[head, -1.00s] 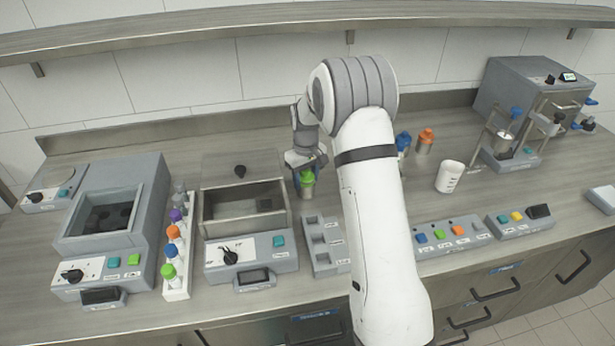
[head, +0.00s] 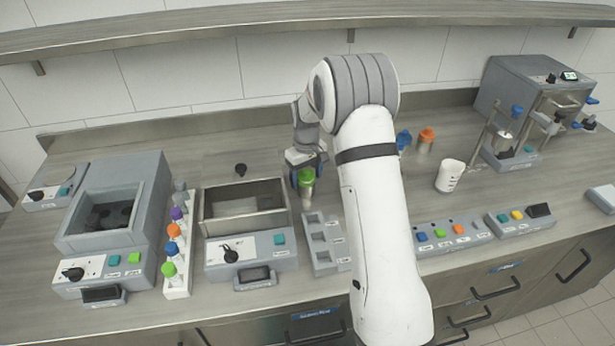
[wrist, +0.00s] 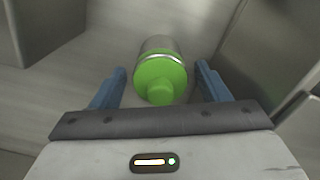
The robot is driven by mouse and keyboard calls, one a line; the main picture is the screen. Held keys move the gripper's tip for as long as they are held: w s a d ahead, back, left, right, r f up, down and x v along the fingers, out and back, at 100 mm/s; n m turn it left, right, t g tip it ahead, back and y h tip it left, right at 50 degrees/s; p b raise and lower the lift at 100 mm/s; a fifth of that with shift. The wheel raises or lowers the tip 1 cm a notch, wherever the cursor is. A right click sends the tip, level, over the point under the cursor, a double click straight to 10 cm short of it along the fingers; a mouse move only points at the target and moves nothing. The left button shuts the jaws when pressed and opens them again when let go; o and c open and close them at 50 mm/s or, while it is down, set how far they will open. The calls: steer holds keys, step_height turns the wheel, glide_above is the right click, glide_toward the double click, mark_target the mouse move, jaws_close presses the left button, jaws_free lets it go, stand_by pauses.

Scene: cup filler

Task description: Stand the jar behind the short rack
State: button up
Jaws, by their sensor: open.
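A jar with a bright green lid and metallic body (head: 306,188) stands upright on the counter, just behind the short grey rack (head: 322,240) with its empty square slots. My gripper (head: 307,175) is at the jar's lid, open. In the wrist view my blue fingers (wrist: 160,88) are spread on the left and right of the green lid (wrist: 160,78), with a visible gap on each side. My white arm hides part of the counter right of the jar.
A bin-like device (head: 245,210) stands close left of the jar. A long white rack (head: 177,255) with colour-capped bottles is farther left. Blue- and orange-lidded jars (head: 426,140) and a white cup (head: 449,176) stand right of my arm. A shelf (head: 250,28) runs above.

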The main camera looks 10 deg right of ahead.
step_height(320, 180, up, 12)
steer(key=shift+s+f+b, duration=0.1)
steer(key=shift+f+b, duration=0.15)
steer(key=shift+b, duration=0.25)
steer(key=s+r+m+t, duration=0.1)
steer(key=s+r, duration=0.3)
steer(key=s, duration=0.5)
steer(key=s+r+m+t, duration=0.1)
steer(key=s+r, duration=0.4)
steer(key=s, duration=0.4)
steer(key=s+f+m+t, duration=0.1)
steer(key=s+f+m, duration=0.1)
steer(key=s, duration=1.4)
steer(key=shift+s+d+f+m, duration=0.3)
steer(key=shift+s+f, duration=0.1)
steer(key=shift+f, duration=0.25)
steer(key=shift+a, duration=0.1)
steer(key=shift+c, duration=0.2)
